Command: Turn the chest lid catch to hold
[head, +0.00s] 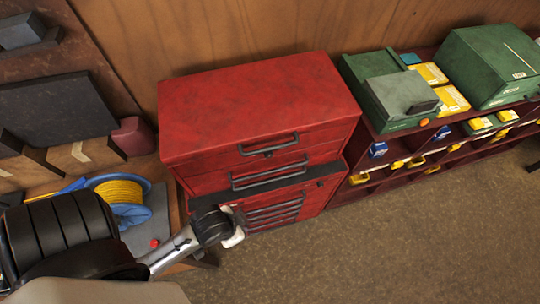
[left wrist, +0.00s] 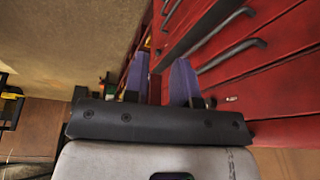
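The red chest (head: 255,105) stands against the wooden wall with its top lid down. A black handle (head: 268,144) is on its upper front, with a small dark fitting (head: 268,154) just under it; I cannot tell whether that is the catch. The left wrist view shows the red front (left wrist: 285,95) and a small pale metal fitting (left wrist: 231,98) on it. My left gripper (head: 236,236) is in front of the lower drawers. Its two purple fingers (left wrist: 169,82) are apart, with nothing seen between them. My right gripper is not in view.
Right of the chest is a low shelf (head: 375,188) with green cases (head: 492,66) and yellow boxes. To the left is a bench with a yellow cord reel (head: 118,192) and a dark red item (head: 133,136). The floor (head: 400,240) in front is clear.

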